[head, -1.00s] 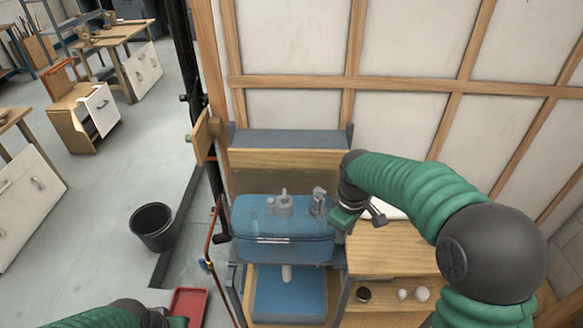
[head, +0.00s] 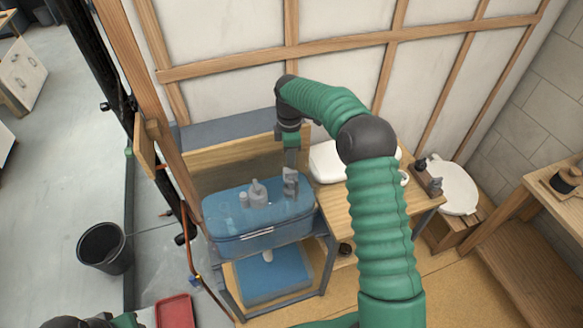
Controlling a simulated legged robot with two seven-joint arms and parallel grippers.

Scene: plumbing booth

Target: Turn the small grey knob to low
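A see-through blue tank (head: 260,237) stands on a dark metal frame. Inside it are grey fittings: a middle one (head: 258,192), a small one (head: 243,199) and a taller one (head: 290,186) at the right. I cannot tell which part is the small grey knob, or its setting. My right gripper (head: 291,162) points down just above the taller right fitting. Its fingers are small and partly merge with that fitting, so neither their opening nor contact is clear. My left arm shows only at the bottom left edge; a green part (head: 125,320) of it is visible, its fingers are not.
A wooden bench (head: 345,205) with a white box-like thing (head: 327,162) is right of the tank. A white toilet seat (head: 458,188) lies further right. A copper pipe (head: 189,250) runs left of the tank. A black bucket (head: 104,248) and red tray (head: 175,312) are on the floor.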

